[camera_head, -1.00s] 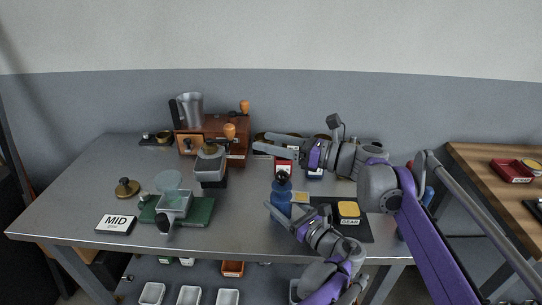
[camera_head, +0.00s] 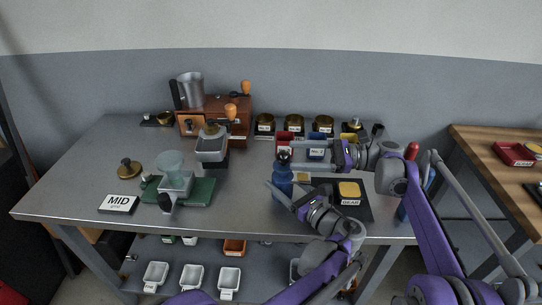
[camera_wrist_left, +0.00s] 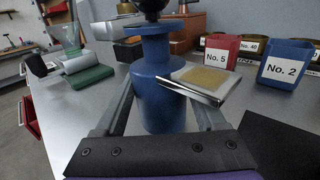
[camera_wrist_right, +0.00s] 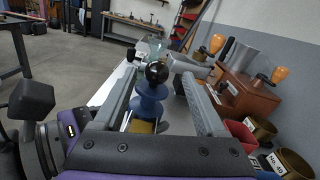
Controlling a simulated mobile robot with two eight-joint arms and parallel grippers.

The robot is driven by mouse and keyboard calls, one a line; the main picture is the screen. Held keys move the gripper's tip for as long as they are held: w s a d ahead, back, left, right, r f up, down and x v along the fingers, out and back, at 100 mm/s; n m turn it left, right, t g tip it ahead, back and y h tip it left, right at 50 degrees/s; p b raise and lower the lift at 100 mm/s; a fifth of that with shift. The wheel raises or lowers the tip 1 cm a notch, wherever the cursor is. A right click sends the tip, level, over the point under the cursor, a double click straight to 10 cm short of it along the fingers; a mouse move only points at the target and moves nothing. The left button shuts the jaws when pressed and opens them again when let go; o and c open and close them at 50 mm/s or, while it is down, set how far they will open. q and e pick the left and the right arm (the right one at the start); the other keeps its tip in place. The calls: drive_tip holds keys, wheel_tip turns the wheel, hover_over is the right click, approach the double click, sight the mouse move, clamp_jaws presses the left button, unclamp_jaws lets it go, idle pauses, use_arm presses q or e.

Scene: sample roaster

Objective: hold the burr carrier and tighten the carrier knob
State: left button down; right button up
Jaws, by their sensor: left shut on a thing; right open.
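The blue burr carrier (camera_head: 282,184) stands upright on the metal table, with the round black carrier knob (camera_head: 284,154) on top. My left gripper (camera_head: 284,191) is shut on the carrier's blue body; in the left wrist view one finger lies along each side of the body (camera_wrist_left: 160,95). My right gripper (camera_head: 291,155) is open and level, pointing left at knob height. In the right wrist view the knob (camera_wrist_right: 157,72) shows between its spread fingers, near the tips, with gaps either side. The fingers do not appear to touch it.
A silver plate with a tan square (camera_wrist_left: 205,82) lies close beside the carrier. Red (camera_wrist_left: 220,53) and blue (camera_wrist_left: 287,65) numbered bins stand behind. A dark mat with a yellow-topped GEAR block (camera_head: 349,192) is to the right.

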drive_tip(key=a, duration=0.7)
drive_tip(key=shift+s+a+f, duration=0.3)
drive_tip(key=shift+s+a, duration=0.05)
clamp_jaws()
